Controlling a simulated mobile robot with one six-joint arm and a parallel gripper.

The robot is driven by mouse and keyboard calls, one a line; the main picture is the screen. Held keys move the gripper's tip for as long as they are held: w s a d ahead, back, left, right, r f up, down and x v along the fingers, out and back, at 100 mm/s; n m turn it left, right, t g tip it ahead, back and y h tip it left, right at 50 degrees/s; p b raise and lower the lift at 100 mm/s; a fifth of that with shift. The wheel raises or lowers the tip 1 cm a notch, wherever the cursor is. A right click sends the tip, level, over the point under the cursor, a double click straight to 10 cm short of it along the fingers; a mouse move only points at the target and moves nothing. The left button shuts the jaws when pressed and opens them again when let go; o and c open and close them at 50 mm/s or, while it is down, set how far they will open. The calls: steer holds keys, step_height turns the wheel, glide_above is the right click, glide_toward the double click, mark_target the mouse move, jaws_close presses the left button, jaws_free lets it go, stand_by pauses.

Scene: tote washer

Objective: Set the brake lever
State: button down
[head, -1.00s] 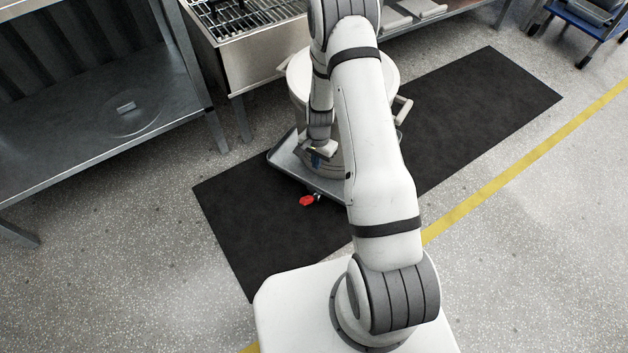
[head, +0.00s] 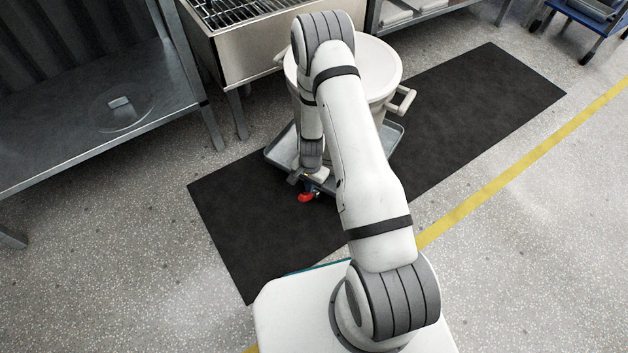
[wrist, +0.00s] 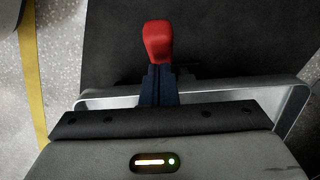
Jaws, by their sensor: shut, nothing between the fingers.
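The red brake lever (head: 306,197) sticks out from the near edge of the grey wheeled dolly (head: 275,156). In the wrist view the lever's red end (wrist: 158,42) shows just beyond my fingertips, over the black mat. My gripper (head: 309,186) is shut with nothing in it, right by the lever. The dark fingers also show in the wrist view (wrist: 158,72); they cover the lever's lower part, and I cannot tell whether they touch it. The dolly's rim (wrist: 287,92) passes behind the gripper. The lever's exact tilt is unclear.
A large pale pot (head: 386,62) with side handles stands on the dolly, partly behind my arm. A black mat (head: 465,130) lies underneath. A steel table (head: 75,130) is at left, a sink unit with a rack (head: 262,50) behind. Open floor lies right, past the yellow line (head: 500,184).

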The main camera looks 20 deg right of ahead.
steer(key=shift+d, duration=0.3)
steer(key=shift+a, duration=0.3)
